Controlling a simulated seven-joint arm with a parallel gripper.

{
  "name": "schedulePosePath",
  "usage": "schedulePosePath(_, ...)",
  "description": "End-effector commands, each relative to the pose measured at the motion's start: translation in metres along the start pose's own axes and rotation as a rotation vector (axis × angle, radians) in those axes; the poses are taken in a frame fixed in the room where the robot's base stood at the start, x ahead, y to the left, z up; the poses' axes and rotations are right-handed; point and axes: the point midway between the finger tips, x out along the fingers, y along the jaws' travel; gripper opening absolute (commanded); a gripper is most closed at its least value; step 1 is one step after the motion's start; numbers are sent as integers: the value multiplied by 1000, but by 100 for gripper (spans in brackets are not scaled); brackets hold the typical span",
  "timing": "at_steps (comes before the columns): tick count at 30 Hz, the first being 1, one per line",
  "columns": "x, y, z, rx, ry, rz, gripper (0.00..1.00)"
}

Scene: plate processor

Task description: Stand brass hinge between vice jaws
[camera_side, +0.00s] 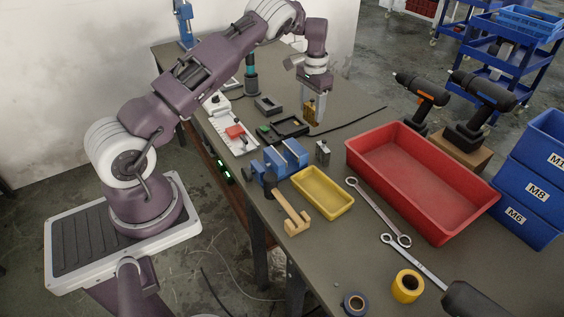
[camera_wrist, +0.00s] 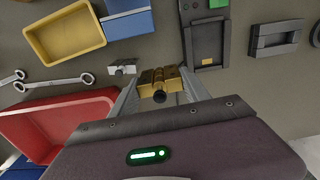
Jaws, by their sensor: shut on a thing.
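My gripper (camera_side: 315,100) is shut on the brass hinge (camera_side: 310,111) and holds it above the bench, to the right of the black tray. In the wrist view the hinge (camera_wrist: 160,82) sits between my two fingertips (camera_wrist: 158,90), with its round knuckle in the middle. The blue vice (camera_side: 281,161) is on the bench, nearer the side camera than my gripper. Part of the vice (camera_wrist: 128,18) shows at the top of the wrist view. The gap between its jaws is too small to make out clearly.
A small grey metal block (camera_side: 322,152) stands beside the vice. A yellow tray (camera_side: 345,207) and a large red bin (camera_side: 470,221) lie close by. A black tray (camera_side: 289,128) is left of my gripper.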

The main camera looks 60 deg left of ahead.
Motion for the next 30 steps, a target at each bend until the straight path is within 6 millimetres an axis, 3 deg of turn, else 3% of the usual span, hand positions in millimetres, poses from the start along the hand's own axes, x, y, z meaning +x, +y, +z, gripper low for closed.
schedulePosePath(4, -1, -1, 2, -3, 1, 0, 0)
schedulePosePath(7, -3, -2, 16, -22, 8, 4, 0)
schedulePosePath(15, -6, 22, 96, 1, 8, 4, 0)
schedulePosePath(18, -7, 32, 115, 25, 5, 1, 0)
schedulePosePath(23, -1, 37, 124, 38, 1, 0, 0)
schedulePosePath(30, 29, 37, 124, 37, -1, 1, 0)
